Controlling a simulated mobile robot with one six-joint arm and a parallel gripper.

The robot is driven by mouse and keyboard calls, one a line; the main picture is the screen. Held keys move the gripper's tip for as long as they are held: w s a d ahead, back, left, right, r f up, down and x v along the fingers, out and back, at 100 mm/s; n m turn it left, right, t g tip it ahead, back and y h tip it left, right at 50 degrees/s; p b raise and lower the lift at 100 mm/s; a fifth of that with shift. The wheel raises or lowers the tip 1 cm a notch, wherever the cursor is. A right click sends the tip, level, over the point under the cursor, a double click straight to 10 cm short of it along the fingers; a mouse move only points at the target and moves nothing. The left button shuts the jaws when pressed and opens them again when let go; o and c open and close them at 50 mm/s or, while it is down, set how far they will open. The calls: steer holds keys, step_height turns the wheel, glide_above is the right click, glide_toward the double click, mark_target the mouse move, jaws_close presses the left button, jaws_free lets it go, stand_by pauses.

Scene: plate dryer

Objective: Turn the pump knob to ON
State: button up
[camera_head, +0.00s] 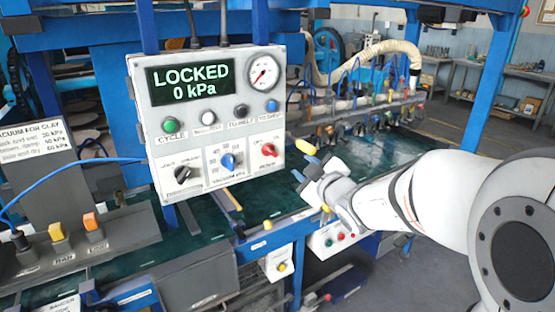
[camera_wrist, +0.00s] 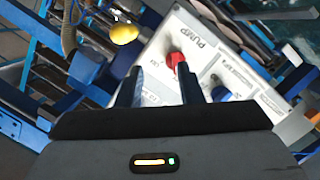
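The pump knob (camera_head: 268,149) is a small red knob at the lower right of the white control panel (camera_head: 205,200). In the wrist view the red knob (camera_wrist: 176,60) sits beside the printed word PUMP, ahead of and between my fingers. My gripper (camera_head: 303,165) is open and empty, just to the right of the panel in the head view. In the wrist view its two dark fingers (camera_wrist: 160,90) are spread, and the knob appears beyond their tips, apart from them. The small print at the knob is too blurred to tell its setting.
The panel's display (camera_head: 190,83) reads LOCKED, 0 kPa. A blue vacuum knob (camera_head: 228,161) and a black selector (camera_head: 182,174) are left of the red knob. A round gauge (camera_head: 263,73) is above. A yellow rounded thing (camera_wrist: 124,33) is near my left finger in the wrist view.

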mark_target(272, 153)
steer(key=w+a+n+y, duration=0.1)
steer(key=w+a, duration=0.1)
steer(key=w+a+y+p, duration=0.1)
steer(key=w+a, duration=0.1)
steer(key=a, duration=0.1)
steer(key=w+a+n+y, duration=0.1)
steer(key=w+a, duration=0.1)
steer(key=w, duration=0.1)
steer(key=shift+a+f+n, duration=0.1)
steer(key=shift+a+n, duration=0.2)
steer(key=shift+a, duration=0.1)
steer(key=shift+s, duration=0.1)
steer(key=shift+c, duration=0.2)
jaws_close()
